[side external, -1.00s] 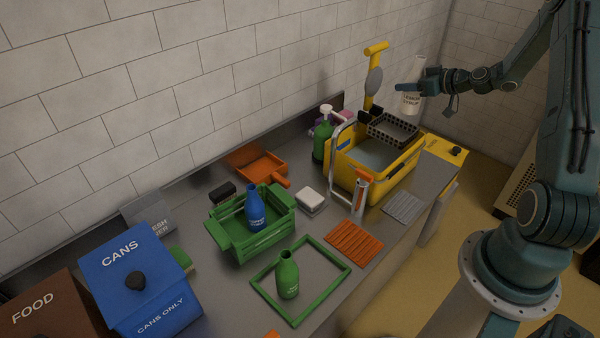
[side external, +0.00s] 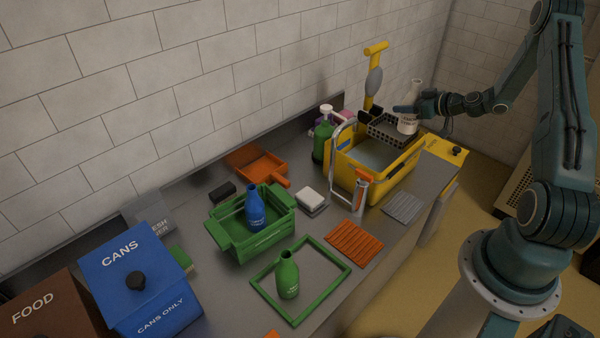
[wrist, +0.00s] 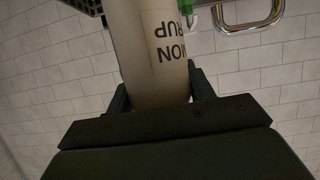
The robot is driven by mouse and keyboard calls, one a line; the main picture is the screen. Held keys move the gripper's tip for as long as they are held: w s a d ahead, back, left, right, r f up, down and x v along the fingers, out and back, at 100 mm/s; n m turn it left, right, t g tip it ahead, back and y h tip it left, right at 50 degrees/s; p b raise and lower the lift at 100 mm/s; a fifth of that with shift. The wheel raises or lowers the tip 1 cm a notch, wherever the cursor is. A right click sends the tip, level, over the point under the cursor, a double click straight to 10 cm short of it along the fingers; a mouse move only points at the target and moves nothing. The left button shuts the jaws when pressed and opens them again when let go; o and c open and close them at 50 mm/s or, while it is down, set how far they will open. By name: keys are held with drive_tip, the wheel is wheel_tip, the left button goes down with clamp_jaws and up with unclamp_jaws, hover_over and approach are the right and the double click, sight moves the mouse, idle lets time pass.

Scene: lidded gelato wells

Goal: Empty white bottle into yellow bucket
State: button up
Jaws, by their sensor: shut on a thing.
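The white bottle (side external: 408,122), with dark lettering on its label, is held upright by my gripper (side external: 418,108) over the right end of the yellow bucket. In the wrist view the white bottle (wrist: 150,45) stands between the two dark fingers of my gripper (wrist: 158,92), and its upper end is cut off. The yellow bucket (side external: 403,170) stands on the counter at the back right, with a black perforated basket (side external: 388,133) at its top. The bottle's base is close to this basket; I cannot tell whether they touch.
A yellow-handled tool (side external: 374,75) rises behind the bucket, and a metal handle (side external: 335,165) stands at its left. A green spray bottle (side external: 322,142) is close by. A green crate (side external: 255,242) with a blue bottle (side external: 255,207) and a green bottle (side external: 288,277) are farther left.

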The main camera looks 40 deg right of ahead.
drive_tip(key=shift+s+d+r+n+g+h, duration=0.1)
drive_tip(key=shift+s+d+n+g+h, duration=0.25)
drive_tip(key=shift+n+g+h, duration=0.95)
drive_tip(key=shift+n+g, duration=0.1)
drive_tip(key=f, duration=0.3)
drive_tip(key=d+f, duration=0.1)
drive_tip(key=f, duration=0.1)
drive_tip(key=shift+s+f, duration=0.25)
drive_tip(key=shift+f, duration=0.05)
drive_tip(key=f, duration=0.1)
drive_tip(key=n+g+h, duration=0.1)
drive_tip(key=f, duration=0.1)
drive_tip(key=shift+s+d+f+h, duration=0.2)
drive_tip(key=shift+d+f+h, duration=0.05)
drive_tip(key=shift+f+h, duration=0.1)
drive_tip(key=shift+d+f+n+g+h, duration=0.1)
drive_tip(key=shift+f+n+g+h, duration=0.1)
drive_tip(key=shift+n+g+h, duration=0.55)
drive_tip(key=shift+r+n+g+h, duration=0.15)
drive_tip(key=shift+n+g+h, duration=0.4)
drive_tip(key=shift+n+h, duration=0.3)
drive_tip(key=shift+w+a+r+n+g+h, duration=0.2)
drive_tip(key=shift+a+r+n+g+h, duration=0.15)
drive_tip(key=shift+n+h, duration=0.45)
drive_tip(key=shift+w+a+r+n+g+h, duration=0.1)
drive_tip(key=shift+a+r+n+g+h, duration=0.2)
drive_tip(key=shift+r+h, duration=0.4)
drive_tip(key=shift+w+a+r+n+g+h, duration=0.1)
drive_tip(key=shift+r+n+g+h, duration=0.15)
drive_tip(key=shift+r+n+h, duration=0.45)
